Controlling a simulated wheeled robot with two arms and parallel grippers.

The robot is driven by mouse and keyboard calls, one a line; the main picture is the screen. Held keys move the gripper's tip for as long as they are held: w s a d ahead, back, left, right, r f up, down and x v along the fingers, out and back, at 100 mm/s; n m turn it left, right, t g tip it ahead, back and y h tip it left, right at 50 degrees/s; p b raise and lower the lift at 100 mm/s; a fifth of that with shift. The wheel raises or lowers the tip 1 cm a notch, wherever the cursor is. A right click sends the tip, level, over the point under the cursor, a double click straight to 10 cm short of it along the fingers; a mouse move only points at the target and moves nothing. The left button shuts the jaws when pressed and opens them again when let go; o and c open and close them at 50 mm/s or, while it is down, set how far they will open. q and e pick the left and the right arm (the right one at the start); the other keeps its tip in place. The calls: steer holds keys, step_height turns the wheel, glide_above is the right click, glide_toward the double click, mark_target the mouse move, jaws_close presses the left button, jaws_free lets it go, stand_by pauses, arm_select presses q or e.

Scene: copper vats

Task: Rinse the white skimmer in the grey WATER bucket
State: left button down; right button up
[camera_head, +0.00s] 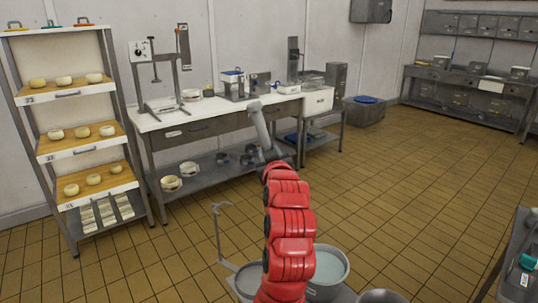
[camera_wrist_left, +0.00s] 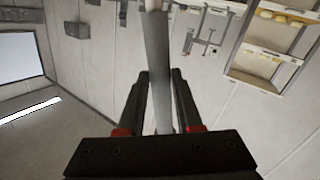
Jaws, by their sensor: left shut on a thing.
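My left gripper (camera_wrist_left: 161,85) is shut on a pale grey-white handle, seemingly the white skimmer (camera_wrist_left: 156,50), in the left wrist view. The handle runs between the fingers and out of the top of the picture; the skimmer's head cannot be made out. In the head view my red left arm reaches up the middle, and a grey shaft (camera_head: 259,125) sticks up beyond its end. A grey bucket (camera_head: 345,280) with pale water stands on the floor right of the arm, partly hidden by it. Its label is not visible. The gripper is well away from this bucket. My right gripper is not in view.
Another round vessel (camera_head: 236,290) with a thin upright stand (camera_head: 218,232) is left of my arm. A metal rim (camera_head: 381,297) shows at the bottom. A workbench (camera_head: 203,121) and a cheese rack (camera_head: 137,177) stand at the back left. The tiled floor at right is largely clear.

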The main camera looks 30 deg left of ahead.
arm_select(q)
step_height(320, 180, up, 11)
steer(key=p, duration=0.2)
steer(key=shift+r+p, duration=0.2)
steer(key=shift+p, duration=0.1)
